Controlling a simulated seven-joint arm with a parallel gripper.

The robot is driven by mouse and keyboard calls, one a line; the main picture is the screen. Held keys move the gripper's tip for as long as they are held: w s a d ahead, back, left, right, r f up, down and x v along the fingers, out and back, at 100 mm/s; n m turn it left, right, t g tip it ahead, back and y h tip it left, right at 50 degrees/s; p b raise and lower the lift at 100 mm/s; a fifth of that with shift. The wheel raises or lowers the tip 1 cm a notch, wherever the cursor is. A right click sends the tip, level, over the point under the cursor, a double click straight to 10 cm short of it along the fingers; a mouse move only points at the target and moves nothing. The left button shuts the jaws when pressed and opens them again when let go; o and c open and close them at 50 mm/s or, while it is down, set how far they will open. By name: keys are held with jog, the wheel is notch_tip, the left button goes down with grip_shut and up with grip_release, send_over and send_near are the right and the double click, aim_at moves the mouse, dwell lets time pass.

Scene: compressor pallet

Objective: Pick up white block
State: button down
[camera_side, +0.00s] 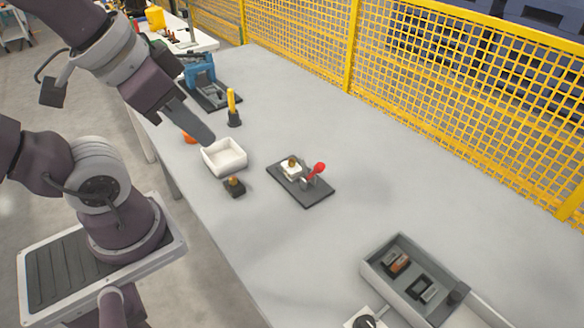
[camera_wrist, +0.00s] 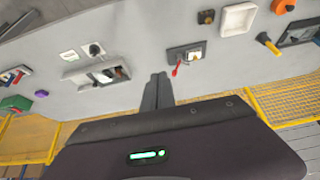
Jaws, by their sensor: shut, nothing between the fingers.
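A small white block (camera_side: 291,169) with a brass-coloured top sits on a dark fixture plate (camera_side: 308,197), beside a clamp with a red handle (camera_side: 319,168). The plate also shows in the wrist view (camera_wrist: 174,52), with the red handle (camera_wrist: 174,71) pointing toward my gripper; the white block appears only as a small pale patch there. My gripper (camera_side: 207,138) is shut and empty. In the side view it hangs above the table near the white tray, up and left of the block. In the wrist view its fingers (camera_wrist: 160,76) lie together.
An open white tray (camera_side: 224,170) stands left of the plate, with a small dark block (camera_side: 235,187) in front. A yellow-handled tool (camera_side: 232,105) and a blue machine (camera_side: 199,72) stand behind. A grey parts box (camera_side: 379,267) is at front right. A yellow fence (camera_side: 450,90) runs along the back.

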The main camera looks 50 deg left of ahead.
jog(key=c, duration=1.2)
grip_release()
